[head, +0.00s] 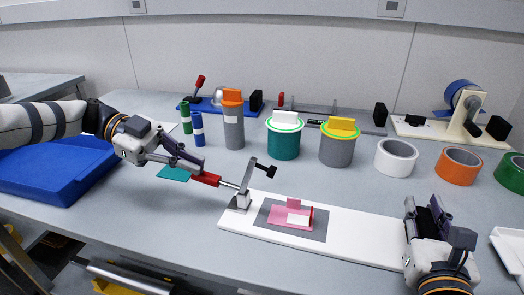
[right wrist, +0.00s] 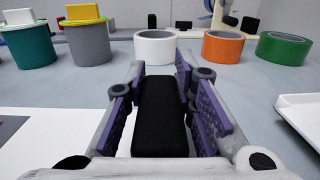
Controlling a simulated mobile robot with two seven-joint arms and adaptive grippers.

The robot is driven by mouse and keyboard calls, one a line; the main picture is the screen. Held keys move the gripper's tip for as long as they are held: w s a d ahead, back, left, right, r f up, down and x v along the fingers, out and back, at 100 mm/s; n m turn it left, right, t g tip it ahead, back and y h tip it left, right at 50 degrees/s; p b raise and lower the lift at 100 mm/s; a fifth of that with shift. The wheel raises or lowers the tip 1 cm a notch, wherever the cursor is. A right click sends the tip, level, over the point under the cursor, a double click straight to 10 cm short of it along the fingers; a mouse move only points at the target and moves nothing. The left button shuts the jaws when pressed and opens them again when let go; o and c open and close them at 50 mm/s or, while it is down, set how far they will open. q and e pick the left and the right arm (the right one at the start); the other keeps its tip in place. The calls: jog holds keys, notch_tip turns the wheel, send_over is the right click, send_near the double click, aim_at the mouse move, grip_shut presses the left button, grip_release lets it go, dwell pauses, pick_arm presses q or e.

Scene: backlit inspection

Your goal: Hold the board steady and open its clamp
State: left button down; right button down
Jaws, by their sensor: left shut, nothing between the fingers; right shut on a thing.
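The white board (head: 360,238) lies on the table with a grey pad (head: 262,219) and a pink piece with a white block (head: 298,218) on it. The toggle clamp (head: 243,199) stands at the board's left end. Its bar with a black tip (head: 266,171) is raised clear of the pink piece, and its red handle (head: 206,179) lies low to the left. My left gripper (head: 193,168) is shut and empty, at the handle's end; contact is unclear. My right gripper (head: 431,212) is shut on a black grip block (right wrist: 160,115) at the board's right end.
Behind stand a green canister (head: 284,141), grey canisters (head: 337,149) and tape rolls (head: 396,157). A blue bin (head: 50,170) is at the left, and a white tray (head: 508,248) is at the right edge. A teal sheet (head: 174,173) lies below my left gripper.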

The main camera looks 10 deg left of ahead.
pick_arm(q)
jog(key=shift+a+f, duration=0.15)
jog(key=shift+f, duration=0.35)
pick_arm(e)
jog(key=shift+f, duration=0.3)
jog(key=c, duration=1.3)
grip_release()
pick_arm(q)
jog(key=d+r+v, duration=0.1)
jog(key=r+v, duration=0.1)
jog(key=v, duration=0.9)
jog(key=shift+s+a+r, duration=0.25)
jog(key=shift+s+r, duration=0.05)
pick_arm(e)
jog(key=shift+r, duration=0.15)
